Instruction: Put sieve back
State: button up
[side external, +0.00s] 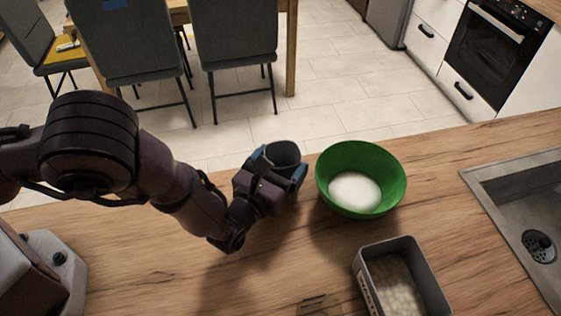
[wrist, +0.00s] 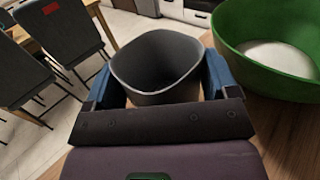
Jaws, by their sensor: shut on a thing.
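A dark grey cup-shaped vessel, likely the sieve (side external: 283,155), is between the blue fingers of my gripper (side external: 280,170). In the wrist view the grey sieve (wrist: 155,72) sits upright with its open mouth up, and my gripper (wrist: 160,85) has a finger on each side of it. Its inside looks empty; its bottom is hidden and no mesh can be made out. A green bowl (side external: 388,196) with white contents stands just right of my gripper. The bowl also shows at the right of the wrist view (wrist: 235,35).
A grey rectangular tin (side external: 420,259) with pale round pieces stands at the front right of the wooden counter (side external: 150,270). A sink (side external: 490,195) is at the far right. A small flat item (side external: 318,306) lies at the front edge. The counter's left part is clear.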

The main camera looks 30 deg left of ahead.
jog(key=o, duration=0.9)
jog(key=shift+f, duration=0.1)
jog(key=s, duration=1.2)
